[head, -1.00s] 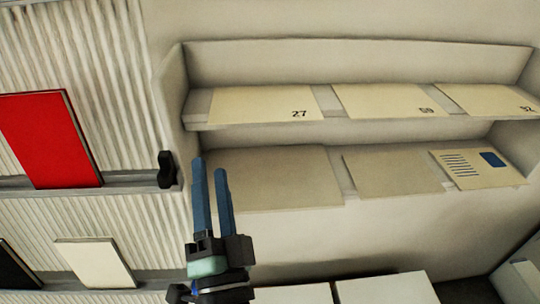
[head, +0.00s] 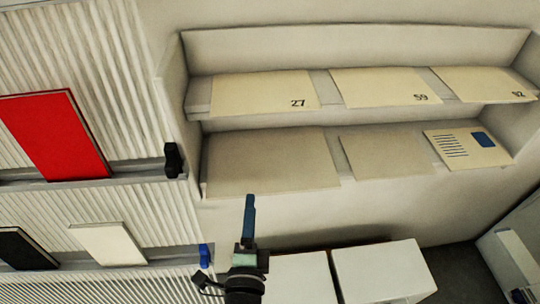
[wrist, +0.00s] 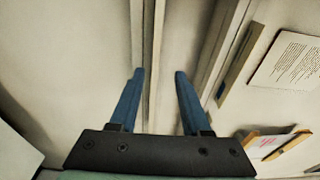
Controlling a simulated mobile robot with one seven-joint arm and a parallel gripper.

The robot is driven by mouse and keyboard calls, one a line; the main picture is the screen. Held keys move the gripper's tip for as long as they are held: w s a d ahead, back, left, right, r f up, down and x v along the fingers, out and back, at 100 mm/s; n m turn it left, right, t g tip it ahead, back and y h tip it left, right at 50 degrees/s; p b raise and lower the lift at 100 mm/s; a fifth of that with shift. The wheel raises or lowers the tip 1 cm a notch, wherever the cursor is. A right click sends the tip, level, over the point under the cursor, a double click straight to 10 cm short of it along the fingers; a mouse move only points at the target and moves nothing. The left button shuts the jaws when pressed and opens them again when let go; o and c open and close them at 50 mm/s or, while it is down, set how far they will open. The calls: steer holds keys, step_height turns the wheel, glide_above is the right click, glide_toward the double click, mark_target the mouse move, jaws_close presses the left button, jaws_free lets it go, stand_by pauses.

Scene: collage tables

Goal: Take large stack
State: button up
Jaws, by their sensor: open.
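Flat sheets or thin stacks lie on a two-level shelf in the head view. The largest, a plain tan one (head: 272,162), is at the left of the lower level; a smaller plain one (head: 388,157) lies beside it. I cannot tell how thick they are. My gripper (head: 250,205) is below and in front of the large one, its fingers lined up edge-on. In the wrist view my gripper (wrist: 159,73) is open, with nothing between its blue fingers and pale ledges beyond them.
A sheet with blue print (head: 466,149) lies at the lower right of the shelf. Sheets numbered 27 (head: 263,90), 59 (head: 385,86) and 92 (head: 482,84) lie above. A red panel (head: 52,134) stands at left. White boxes (head: 384,271) stand below the shelf.

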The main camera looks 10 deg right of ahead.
steer(key=shift+w+d+f, duration=0.1)
steer(key=shift+w+f, duration=0.1)
steer(key=shift+w, duration=1.2)
steer(key=shift+w+d+f, duration=0.1)
steer(key=shift+w+f, duration=0.05)
steer(key=shift+w, duration=1.2)
jaws_close()
steer(key=shift+r, duration=0.1)
